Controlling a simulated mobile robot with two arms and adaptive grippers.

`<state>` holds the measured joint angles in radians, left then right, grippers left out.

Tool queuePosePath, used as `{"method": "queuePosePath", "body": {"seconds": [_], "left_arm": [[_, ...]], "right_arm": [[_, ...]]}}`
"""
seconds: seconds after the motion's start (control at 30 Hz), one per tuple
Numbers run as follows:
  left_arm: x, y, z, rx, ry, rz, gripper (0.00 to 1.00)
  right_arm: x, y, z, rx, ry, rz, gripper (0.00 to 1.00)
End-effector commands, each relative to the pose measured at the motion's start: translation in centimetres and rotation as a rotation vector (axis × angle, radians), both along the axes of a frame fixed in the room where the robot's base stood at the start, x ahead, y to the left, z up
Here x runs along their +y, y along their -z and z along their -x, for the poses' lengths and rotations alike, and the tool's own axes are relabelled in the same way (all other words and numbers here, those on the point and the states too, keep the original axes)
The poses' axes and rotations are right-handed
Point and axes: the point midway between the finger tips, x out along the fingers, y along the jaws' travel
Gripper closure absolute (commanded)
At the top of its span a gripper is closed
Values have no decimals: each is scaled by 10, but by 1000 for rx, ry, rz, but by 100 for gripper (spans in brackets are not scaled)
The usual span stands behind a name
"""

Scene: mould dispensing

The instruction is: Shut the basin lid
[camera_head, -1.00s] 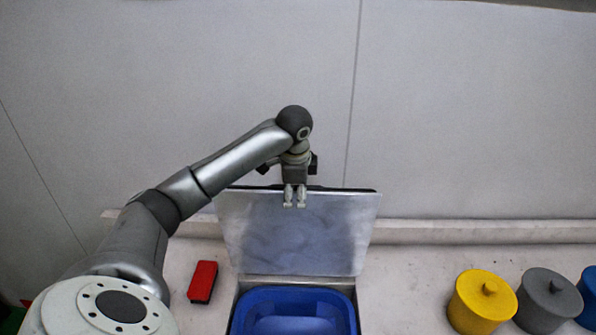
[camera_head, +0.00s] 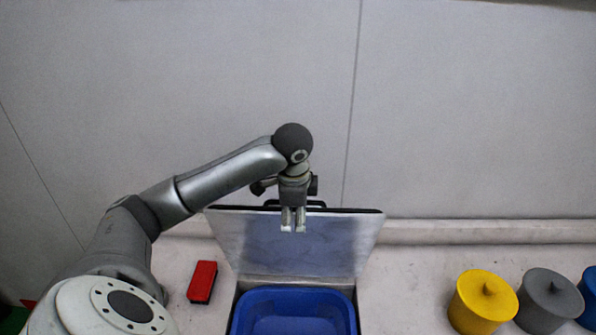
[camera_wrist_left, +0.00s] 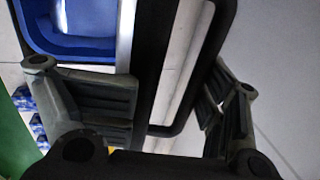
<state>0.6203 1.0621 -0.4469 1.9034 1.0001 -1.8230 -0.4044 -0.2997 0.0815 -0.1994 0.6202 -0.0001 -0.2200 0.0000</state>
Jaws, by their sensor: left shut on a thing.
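The basin lid (camera_head: 320,240) is a grey metal plate with a dark top edge, hinged behind the blue basin (camera_head: 238,322). It stands raised and tilted, and the basin is open. My left gripper (camera_head: 293,228) is at the lid's upper edge, shut on its black handle (camera_head: 320,203). In the left wrist view, the black handle (camera_wrist_left: 160,131) passes between the fingers of my left gripper (camera_wrist_left: 170,105), and the blue basin (camera_wrist_left: 60,42) shows at the upper left. My right gripper is not in view.
A red block (camera_head: 202,282) lies on the pale counter (camera_head: 410,285) left of the basin. Yellow (camera_head: 482,303), grey (camera_head: 549,303) and blue (camera_head: 588,292) lidded pots stand at the right. The counter between basin and pots is clear. A plain wall stands behind.

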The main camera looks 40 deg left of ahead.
Motion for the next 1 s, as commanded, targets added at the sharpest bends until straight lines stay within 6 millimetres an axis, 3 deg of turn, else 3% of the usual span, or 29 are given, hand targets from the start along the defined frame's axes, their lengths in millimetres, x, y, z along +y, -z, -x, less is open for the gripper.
{"method": "queuePosePath", "body": {"seconds": [0.17, 0.57, 0.7, 1.0], "left_arm": [[-8, 5, 13, 9, -3, -1, 47], [-12, 4, 16, 4, -2, -2, 50], [-22, 8, 28, 5, -1, -2, 58], [-36, 12, 44, 3, -4, -2, 59]], "right_arm": [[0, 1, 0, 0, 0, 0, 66], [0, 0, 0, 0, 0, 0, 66], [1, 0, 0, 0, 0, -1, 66], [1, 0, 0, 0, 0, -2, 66]]}}
